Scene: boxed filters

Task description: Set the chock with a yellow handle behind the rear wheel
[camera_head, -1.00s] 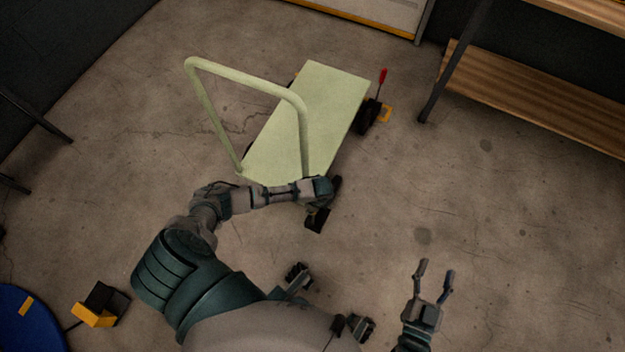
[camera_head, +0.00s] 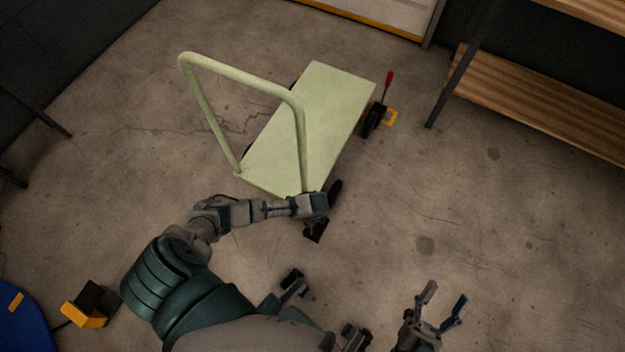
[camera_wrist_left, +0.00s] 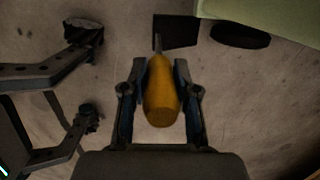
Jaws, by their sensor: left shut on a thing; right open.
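The pale green cart (camera_head: 318,115) stands on the floor, its handle bar on the near left side. A dark rear wheel (camera_head: 334,190) shows at its near end. The black chock (camera_head: 315,231) is just in front of that wheel in the head view. In the left wrist view, the chock's black block (camera_wrist_left: 177,31) is beside the wheel (camera_wrist_left: 240,34), with a narrow gap. My left gripper (camera_wrist_left: 160,75) is shut on the chock's yellow handle (camera_wrist_left: 162,95). Whether the chock touches the floor is unclear. My right gripper (camera_head: 446,292) is open and empty.
A yellow-and-black object (camera_head: 88,306) and a blue round thing (camera_head: 22,325) lie lower left. A wooden shelf (camera_head: 540,110) stands right. Floor right of the cart is clear.

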